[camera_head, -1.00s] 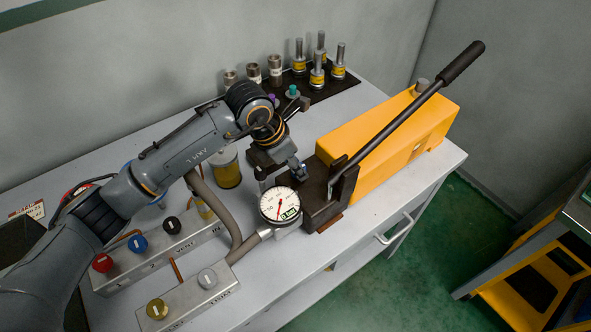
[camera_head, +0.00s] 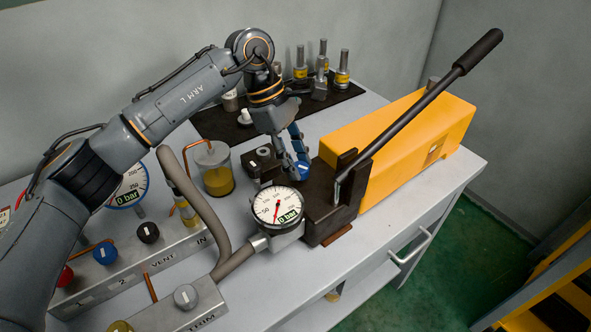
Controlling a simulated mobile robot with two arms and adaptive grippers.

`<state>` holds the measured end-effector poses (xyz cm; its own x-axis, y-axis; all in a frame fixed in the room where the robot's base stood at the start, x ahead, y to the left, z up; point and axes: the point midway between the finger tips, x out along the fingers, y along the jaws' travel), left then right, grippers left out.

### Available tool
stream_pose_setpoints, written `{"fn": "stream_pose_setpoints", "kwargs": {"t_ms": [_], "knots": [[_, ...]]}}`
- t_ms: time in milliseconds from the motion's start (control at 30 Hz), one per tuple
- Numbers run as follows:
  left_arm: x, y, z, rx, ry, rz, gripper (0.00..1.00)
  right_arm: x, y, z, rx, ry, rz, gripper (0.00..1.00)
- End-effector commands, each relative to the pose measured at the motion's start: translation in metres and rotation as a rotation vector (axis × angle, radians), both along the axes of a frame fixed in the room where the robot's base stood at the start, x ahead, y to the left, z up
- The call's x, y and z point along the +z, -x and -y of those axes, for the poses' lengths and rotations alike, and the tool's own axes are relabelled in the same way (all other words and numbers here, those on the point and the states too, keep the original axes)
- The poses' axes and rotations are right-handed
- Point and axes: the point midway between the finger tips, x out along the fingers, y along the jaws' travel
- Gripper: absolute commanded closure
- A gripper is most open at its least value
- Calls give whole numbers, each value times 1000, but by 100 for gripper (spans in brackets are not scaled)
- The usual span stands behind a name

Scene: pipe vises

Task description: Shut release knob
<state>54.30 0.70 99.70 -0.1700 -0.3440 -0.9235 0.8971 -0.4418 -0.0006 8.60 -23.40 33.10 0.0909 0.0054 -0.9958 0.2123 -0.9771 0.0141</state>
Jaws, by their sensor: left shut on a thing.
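A blue release knob (camera_head: 302,171) with a white mark sits on the near left side of the dark block (camera_head: 330,201) of a hand pump. My left gripper (camera_head: 301,163) comes down from above and is shut on the knob, its fingers partly hiding it. The round pressure gauge (camera_head: 276,206), reading 0 bar, is just in front of the knob. The pump has a yellow body (camera_head: 400,140) and a long black lever (camera_head: 420,105) slanting up to the right. My right gripper is not in view.
At lower left a grey valve manifold (camera_head: 172,262) carries several coloured knobs. A grey hose (camera_head: 196,205) curves towards the gauge. Several metal fittings (camera_head: 322,62) stand on a black mat behind.

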Motion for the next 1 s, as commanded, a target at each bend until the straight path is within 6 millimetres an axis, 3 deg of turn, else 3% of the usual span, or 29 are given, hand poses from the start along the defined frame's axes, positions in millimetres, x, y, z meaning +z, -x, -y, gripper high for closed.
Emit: {"fn": "stream_pose_setpoints", "kwargs": {"t_ms": [100, 500, 1000], "knots": [[-2, -2, 1, -104, 0, 2, 99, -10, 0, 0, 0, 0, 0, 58], [0, -3, 3, -376, -1, 3, 99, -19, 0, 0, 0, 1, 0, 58], [1, -4, 3, -471, 1, 3, 99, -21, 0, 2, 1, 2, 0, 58]]}}
